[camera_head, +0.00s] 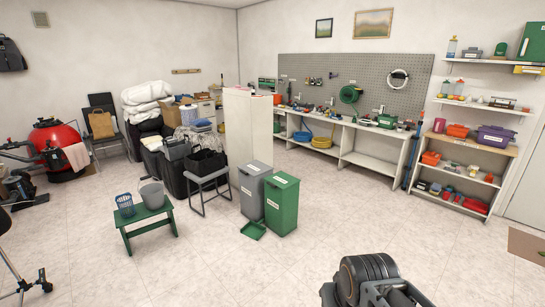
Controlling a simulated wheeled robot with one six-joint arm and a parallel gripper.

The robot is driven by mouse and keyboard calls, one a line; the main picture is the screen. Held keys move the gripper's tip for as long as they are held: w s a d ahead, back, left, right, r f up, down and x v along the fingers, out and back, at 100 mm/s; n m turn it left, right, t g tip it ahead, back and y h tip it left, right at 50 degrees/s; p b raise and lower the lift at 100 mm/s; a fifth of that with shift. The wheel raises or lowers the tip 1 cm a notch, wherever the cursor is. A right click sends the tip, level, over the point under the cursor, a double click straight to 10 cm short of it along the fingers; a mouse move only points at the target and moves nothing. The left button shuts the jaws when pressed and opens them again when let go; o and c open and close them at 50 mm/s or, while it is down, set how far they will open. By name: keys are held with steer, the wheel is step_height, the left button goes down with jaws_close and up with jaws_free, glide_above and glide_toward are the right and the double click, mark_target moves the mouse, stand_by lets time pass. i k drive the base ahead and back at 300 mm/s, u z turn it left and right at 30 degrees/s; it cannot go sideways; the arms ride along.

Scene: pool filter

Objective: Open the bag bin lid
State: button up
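Two tall bins stand side by side on the floor near the middle of the room. One is a grey bin (251,193) with a grey lid (256,167), and the other is a green bin (281,206) with a green lid (286,179). Both lids look shut. Each bin has a small white label on its front, too small to read, so I cannot tell which is the bag bin. A dark part of my arm shows at the bottom edge, right of centre, well apart from the bins. My gripper's fingers do not show.
A flat green piece (253,230) lies on the floor before the bins. A grey stool (205,178) and green bench (145,222) stand left. A white cabinet (248,125) is behind. Shelves (462,150) line the right. The floor between me and the bins is clear.

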mark_target(280, 179)
steer(key=z, duration=0.3)
steer(key=i, duration=1.95)
steer(key=u, duration=0.8)
steer(key=i, duration=1.65)
steer(key=u, duration=0.95)
